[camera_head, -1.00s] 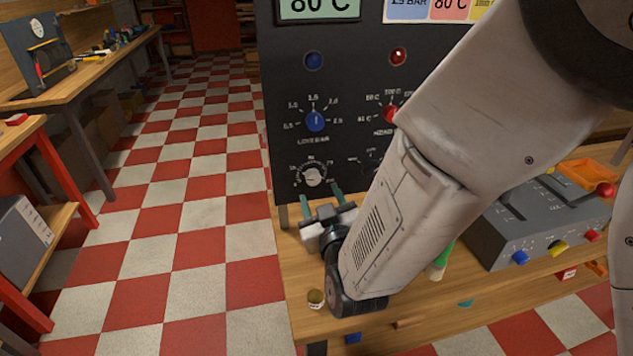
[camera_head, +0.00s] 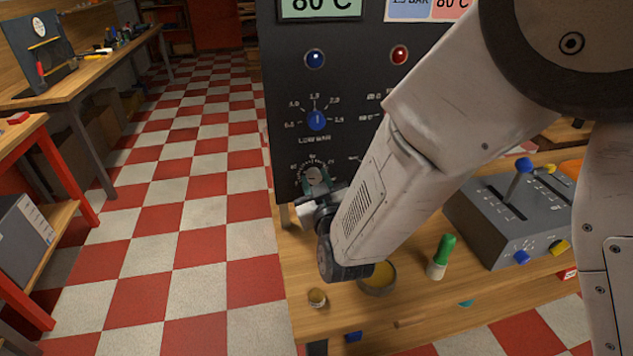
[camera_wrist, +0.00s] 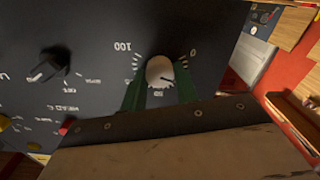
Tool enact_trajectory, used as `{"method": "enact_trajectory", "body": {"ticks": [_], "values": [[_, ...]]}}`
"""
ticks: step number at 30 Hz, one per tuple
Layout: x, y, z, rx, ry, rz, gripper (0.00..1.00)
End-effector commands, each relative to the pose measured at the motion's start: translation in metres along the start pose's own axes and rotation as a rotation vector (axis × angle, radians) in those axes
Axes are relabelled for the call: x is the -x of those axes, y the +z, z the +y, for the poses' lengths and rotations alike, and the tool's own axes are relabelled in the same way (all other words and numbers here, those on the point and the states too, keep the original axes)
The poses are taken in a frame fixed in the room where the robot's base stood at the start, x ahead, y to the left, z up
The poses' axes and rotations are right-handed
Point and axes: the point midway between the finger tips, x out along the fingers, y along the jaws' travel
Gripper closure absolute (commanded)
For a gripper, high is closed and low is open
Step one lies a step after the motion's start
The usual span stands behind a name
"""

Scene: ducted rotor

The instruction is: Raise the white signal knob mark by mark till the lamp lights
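The white knob (camera_head: 315,174) sits low on the dark panel, with a ring of scale marks around it. In the wrist view the white knob (camera_wrist: 160,71) lies between my gripper's two green fingers, with 100 on the picture's left and 0 on the right. My gripper (camera_wrist: 160,84) has its fingers apart, one on each side of the knob; I cannot tell whether they touch it. In the head view my gripper (camera_head: 317,190) is right in front of the knob and partly covers it. A blue lamp (camera_head: 315,59) and a red lamp (camera_head: 399,55) above look unlit.
A blue knob (camera_head: 317,121) is above the white one. A black knob (camera_wrist: 48,66) shows in the wrist view.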

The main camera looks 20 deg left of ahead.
Motion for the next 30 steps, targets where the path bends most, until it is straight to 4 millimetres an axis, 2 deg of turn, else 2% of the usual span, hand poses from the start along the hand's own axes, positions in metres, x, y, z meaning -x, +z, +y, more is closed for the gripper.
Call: {"method": "enact_trajectory", "body": {"ticks": [9,19,20,21,22,30], "values": [[0.0002,0.0000,0.0001,-0.203,-0.001,0.000,0.93],[0.0003,0.0001,0.0002,-0.226,-0.001,0.000,0.93],[0.0003,0.0001,0.0001,-0.225,-0.001,0.000,0.61],[0.0003,0.0001,0.0001,-0.225,-0.001,0.000,0.50],[0.0003,0.0001,0.0002,-0.225,-0.001,0.000,0.48],[0.0012,0.0000,0.0001,-0.225,-0.001,0.000,0.48]]}}
